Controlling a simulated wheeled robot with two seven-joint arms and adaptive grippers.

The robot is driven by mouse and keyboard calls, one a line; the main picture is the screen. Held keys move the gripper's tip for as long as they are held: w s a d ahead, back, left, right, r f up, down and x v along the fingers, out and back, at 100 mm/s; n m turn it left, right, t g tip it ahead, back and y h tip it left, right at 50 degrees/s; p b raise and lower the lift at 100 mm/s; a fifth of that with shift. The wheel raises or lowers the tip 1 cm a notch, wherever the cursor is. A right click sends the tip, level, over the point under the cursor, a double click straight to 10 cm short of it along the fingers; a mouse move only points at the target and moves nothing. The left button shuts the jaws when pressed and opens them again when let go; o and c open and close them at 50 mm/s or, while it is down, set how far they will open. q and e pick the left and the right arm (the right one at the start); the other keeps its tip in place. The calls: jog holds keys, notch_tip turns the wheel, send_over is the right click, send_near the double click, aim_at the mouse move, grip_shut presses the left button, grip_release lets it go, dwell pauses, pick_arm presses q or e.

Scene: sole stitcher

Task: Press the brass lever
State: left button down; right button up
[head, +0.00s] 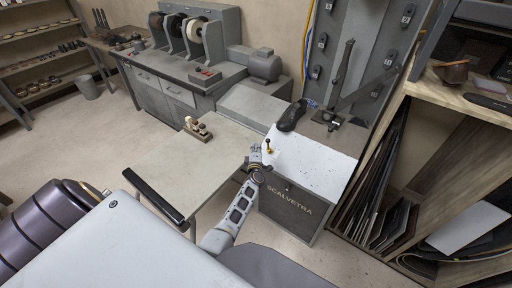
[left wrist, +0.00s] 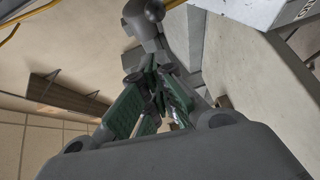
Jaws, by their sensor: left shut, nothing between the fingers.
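The brass lever (head: 268,146), small with a dark knob on top, stands on the white top of the grey SCALVETRA machine (head: 284,200), near its front left edge. My left gripper (head: 255,152) is just left of the lever, at the machine's front left edge. Whether it touches the lever cannot be told. In the left wrist view its green-padded fingers (left wrist: 150,85) are closed together with nothing between them. A grey rounded part (left wrist: 142,18) shows beyond the fingertips; I cannot tell what it is. My right gripper is not in view.
A grey-topped table (head: 180,172) adjoins on the left with a small wooden block object (head: 197,129). A shelf of upright sheets (head: 385,195) stands close on the right.

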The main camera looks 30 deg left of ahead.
pick_arm(q)
jog(key=p+v, duration=0.4)
jog(key=v, duration=0.5)
jog(key=shift+d+r, duration=0.2)
jog(key=shift+r, duration=0.15)
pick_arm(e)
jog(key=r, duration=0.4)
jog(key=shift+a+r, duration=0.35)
pick_arm(q)
jog(key=shift+s, duration=0.1)
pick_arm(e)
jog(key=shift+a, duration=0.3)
pick_arm(q)
jog(key=shift+f, duration=0.1)
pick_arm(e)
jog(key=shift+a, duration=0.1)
